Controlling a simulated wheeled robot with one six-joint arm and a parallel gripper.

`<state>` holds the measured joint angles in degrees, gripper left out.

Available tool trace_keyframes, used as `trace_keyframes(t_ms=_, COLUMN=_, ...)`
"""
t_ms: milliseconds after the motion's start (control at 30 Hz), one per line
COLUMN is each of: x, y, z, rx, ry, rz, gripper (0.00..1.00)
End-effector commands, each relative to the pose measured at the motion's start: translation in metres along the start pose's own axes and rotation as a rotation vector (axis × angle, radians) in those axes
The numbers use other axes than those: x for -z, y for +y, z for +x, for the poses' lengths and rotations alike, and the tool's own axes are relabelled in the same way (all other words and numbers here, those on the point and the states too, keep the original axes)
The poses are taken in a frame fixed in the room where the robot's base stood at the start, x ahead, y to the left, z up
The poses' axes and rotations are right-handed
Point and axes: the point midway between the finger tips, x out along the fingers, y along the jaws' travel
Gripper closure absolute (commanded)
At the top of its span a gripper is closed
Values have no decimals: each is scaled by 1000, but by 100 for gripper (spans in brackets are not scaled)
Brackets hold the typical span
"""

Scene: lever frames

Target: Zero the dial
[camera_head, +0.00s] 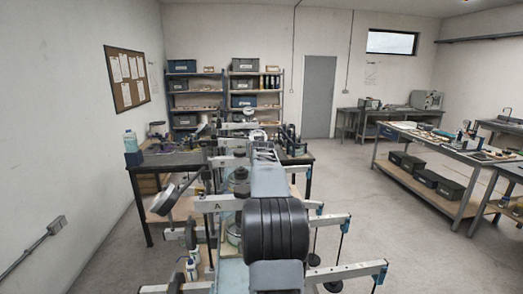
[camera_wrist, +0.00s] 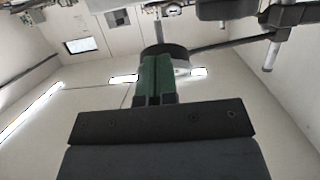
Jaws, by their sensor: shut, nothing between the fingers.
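Lever frames with pale beams stand on both sides of my arm in the head view; one beam (camera_head: 222,204) carries the letter A. A small round pale face (camera_head: 258,135) stands beyond my arm; it may be the dial, but its pointer is too small to read. My arm hides part of the frames.
Several weights hang from the beams around my arm. Shelves (camera_head: 197,85) line the back wall. Another workbench (camera_head: 440,146) is at right. Open floor (camera_head: 350,180) lies between.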

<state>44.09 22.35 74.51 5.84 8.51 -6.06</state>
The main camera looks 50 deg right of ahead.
Motion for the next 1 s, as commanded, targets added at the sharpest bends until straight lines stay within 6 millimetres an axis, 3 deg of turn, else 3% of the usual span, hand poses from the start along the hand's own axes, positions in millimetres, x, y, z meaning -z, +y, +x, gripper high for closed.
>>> trace_keyframes(t_ms=1000, x=2, y=12, z=2, rx=0, ry=-1, rz=1, gripper=100)
